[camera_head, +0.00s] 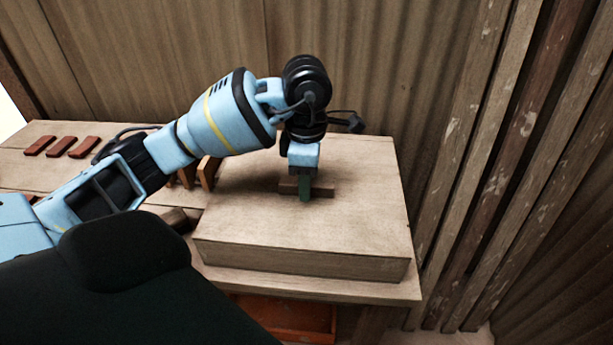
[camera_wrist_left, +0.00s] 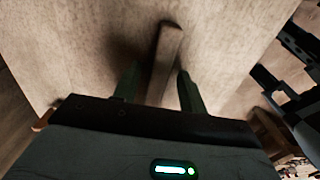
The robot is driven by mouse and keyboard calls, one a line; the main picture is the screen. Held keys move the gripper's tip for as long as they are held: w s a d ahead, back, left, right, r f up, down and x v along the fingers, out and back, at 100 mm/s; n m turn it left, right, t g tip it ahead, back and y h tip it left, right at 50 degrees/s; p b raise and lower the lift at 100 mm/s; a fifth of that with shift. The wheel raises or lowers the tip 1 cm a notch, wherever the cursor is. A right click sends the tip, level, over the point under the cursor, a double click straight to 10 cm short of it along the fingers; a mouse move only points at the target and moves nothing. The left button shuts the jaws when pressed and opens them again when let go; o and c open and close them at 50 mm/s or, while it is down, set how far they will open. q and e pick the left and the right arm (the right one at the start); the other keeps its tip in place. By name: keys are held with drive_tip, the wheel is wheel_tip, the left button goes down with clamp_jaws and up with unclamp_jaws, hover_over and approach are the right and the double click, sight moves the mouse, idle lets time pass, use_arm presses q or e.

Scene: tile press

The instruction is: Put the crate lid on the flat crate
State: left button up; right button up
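The crate lid (camera_head: 350,225) is a broad pale wooden slab with a small brown bar handle (camera_head: 322,192) on top. It lies flat over the flat crate (camera_head: 300,265) at the right end of the table, its edges looking about flush with the box sides. I cannot make out a clear seam between them. My left gripper (camera_head: 304,193) points down at the handle. In the left wrist view the handle (camera_wrist_left: 167,55) stands between the two green fingers (camera_wrist_left: 158,88), with gaps visible on both sides, so the gripper looks open around it. My right gripper is not in view.
Several red tiles (camera_head: 62,146) lie on the table at the back left. Brown wooden pieces (camera_head: 208,172) stand left of the crate, partly behind my arm. An orange-red tray (camera_head: 290,318) is below the tabletop. A corrugated wall (camera_head: 390,70) stands close behind.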

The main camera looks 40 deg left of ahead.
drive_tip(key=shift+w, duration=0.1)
use_arm(q)
drive_tip(key=shift+r, duration=0.25)
wheel_tip(320, 180, up, 12)
drive_tip(key=p, duration=0.2)
drive_tip(key=shift+f, duration=0.15)
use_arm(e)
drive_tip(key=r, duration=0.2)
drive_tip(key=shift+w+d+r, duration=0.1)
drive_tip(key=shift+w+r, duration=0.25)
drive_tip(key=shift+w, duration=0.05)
use_arm(q)
drive_tip(key=shift+f, duration=0.1)
